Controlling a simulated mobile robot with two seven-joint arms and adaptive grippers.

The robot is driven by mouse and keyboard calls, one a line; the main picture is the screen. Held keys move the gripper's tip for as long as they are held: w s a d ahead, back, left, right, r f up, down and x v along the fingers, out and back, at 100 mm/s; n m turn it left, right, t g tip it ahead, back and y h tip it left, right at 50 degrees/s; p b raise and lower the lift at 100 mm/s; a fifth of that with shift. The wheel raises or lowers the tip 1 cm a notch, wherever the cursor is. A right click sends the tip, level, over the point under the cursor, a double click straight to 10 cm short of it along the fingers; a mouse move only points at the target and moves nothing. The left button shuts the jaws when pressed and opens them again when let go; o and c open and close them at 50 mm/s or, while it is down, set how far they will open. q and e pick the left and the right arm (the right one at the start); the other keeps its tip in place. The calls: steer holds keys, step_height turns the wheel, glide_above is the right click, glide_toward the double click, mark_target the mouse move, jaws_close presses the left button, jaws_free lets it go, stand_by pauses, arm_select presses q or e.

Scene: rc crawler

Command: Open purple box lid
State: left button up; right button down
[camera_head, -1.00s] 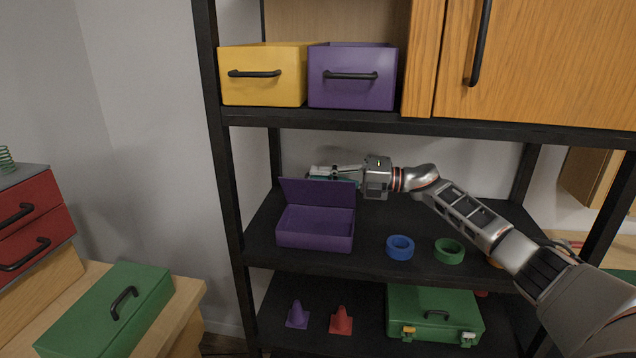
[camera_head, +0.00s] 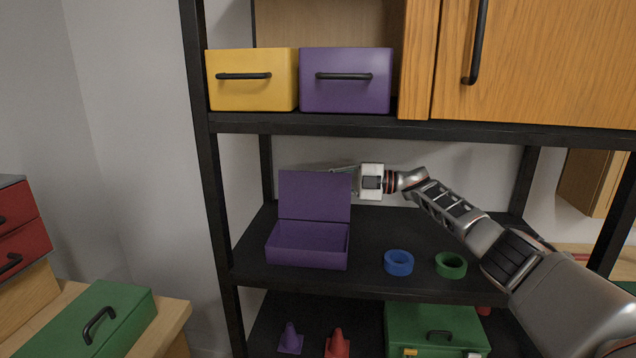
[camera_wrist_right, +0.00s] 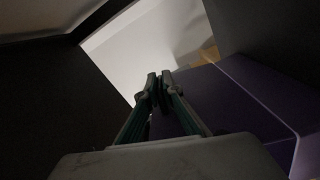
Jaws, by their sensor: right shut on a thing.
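The purple box (camera_head: 308,257) stands on the middle shelf, open at the top. Its purple lid (camera_head: 314,196) stands nearly upright at the back of the box. My right gripper (camera_head: 340,168) is at the lid's upper right, with its fingers partly hidden behind the lid. In the right wrist view the fingertips (camera_wrist_right: 160,88) are close together, with the purple lid (camera_wrist_right: 225,100) right beside them. The gripper is shut on the lid, though the exact contact is hard to see. My left gripper is not in view.
A blue ring (camera_head: 399,263) and a green ring (camera_head: 450,265) lie right of the box. A yellow drawer (camera_head: 254,91) and a purple drawer (camera_head: 346,95) sit on the shelf above. A green case (camera_head: 435,318) and cones are below. A black post (camera_head: 206,160) stands at the left.

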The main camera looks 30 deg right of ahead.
steer(key=shift+w+d+f, duration=0.1)
steer(key=shift+w+f, duration=0.05)
steer(key=shift+w, duration=0.05)
stand_by(0.3)
steer(key=c, duration=2.2)
jaws_free()
steer(key=v, duration=1.2)
